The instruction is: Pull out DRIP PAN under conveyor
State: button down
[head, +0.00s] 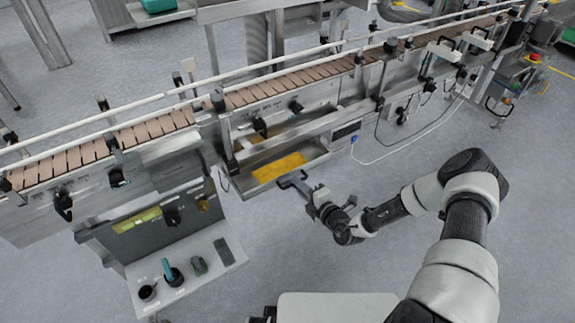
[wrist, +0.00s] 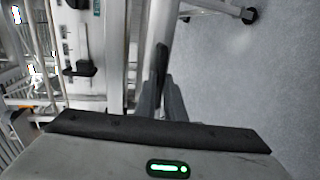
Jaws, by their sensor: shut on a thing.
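The drip pan (head: 262,188) is a shallow metal tray under the conveyor. Yellow liquid (head: 278,167) shows in it, and its front part is visible from above. A dark handle (head: 291,177) sits on its front wall. My gripper (head: 303,187) is at the front of the pan, shut on this handle. In the wrist view, the two dark fingers of my gripper (wrist: 160,97) close around the dark handle (wrist: 161,65), beside a pale metal edge. The rear of the pan is hidden under the conveyor.
The conveyor (head: 180,119) with brown slats runs across above the pan. A white cable (head: 400,150) hangs to the right. Grey floor (head: 290,235) in front of the pan is free.

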jog(key=f+p+v, duration=0.1)
jog(key=p+v, duration=0.1)
jog(key=v, duration=0.6)
jog(key=shift+s+d+f, duration=0.25)
jog(key=shift+s, duration=0.05)
jog(key=c, duration=1.9)
grip_release()
jog(key=shift+o, duration=0.2)
jog(key=shift+s, duration=0.1)
jog(key=p+v, duration=0.1)
jog(key=v, duration=1.6)
jog(key=shift+p, duration=0.35)
jog(key=shift+d+r, duration=0.1)
